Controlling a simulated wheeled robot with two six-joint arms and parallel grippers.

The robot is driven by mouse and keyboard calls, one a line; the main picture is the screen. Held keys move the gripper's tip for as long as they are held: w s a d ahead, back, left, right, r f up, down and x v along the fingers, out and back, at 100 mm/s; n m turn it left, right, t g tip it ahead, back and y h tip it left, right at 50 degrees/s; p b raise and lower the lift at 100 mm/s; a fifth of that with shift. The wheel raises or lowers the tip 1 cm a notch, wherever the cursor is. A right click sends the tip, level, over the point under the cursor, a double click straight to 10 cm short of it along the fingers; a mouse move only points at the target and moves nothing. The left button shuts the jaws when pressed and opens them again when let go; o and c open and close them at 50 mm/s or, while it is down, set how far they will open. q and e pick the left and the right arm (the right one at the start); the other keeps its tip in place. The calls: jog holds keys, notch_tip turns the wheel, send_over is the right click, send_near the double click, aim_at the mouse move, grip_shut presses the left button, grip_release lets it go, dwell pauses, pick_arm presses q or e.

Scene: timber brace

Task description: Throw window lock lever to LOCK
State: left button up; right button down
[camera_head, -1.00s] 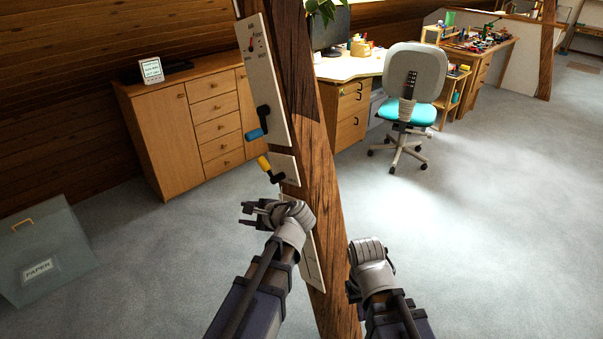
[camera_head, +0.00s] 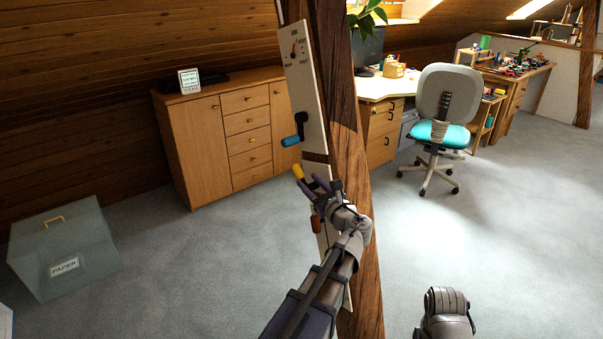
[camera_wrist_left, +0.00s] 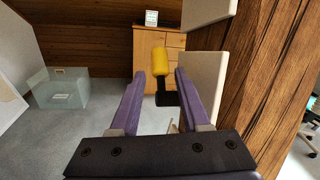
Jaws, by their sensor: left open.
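A yellow-handled lever (camera_head: 298,172) with a dark arm sits on the lower white panel of a leaning timber post (camera_head: 343,120). Its handle points up and to the left. I cannot read the panel's lettering. My left gripper (camera_head: 311,183) is open just below and beside this lever. In the left wrist view the yellow handle (camera_wrist_left: 161,57) shows in the gap between the open purple fingers (camera_wrist_left: 158,80), toward their tips; no grip on it shows. My right arm shows only as a grey link at the lower right of the head view, and its gripper is out of view.
A blue-handled crank (camera_head: 291,141) sits just above, on the upper white panel (camera_head: 306,90) with a small dial. A reddish-brown handle (camera_head: 316,224) is below the gripper. A cabinet (camera_head: 205,140), paper bin (camera_head: 65,250) and chair (camera_head: 440,110) stand behind. The carpet between is clear.

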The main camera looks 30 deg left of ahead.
aim_at(301, 175)
pick_arm(q)
jog(key=x, duration=0.7)
jog(key=shift+w+a, duration=0.1)
jog(key=shift+a, duration=0.2)
grip_shut()
dwell(1.2)
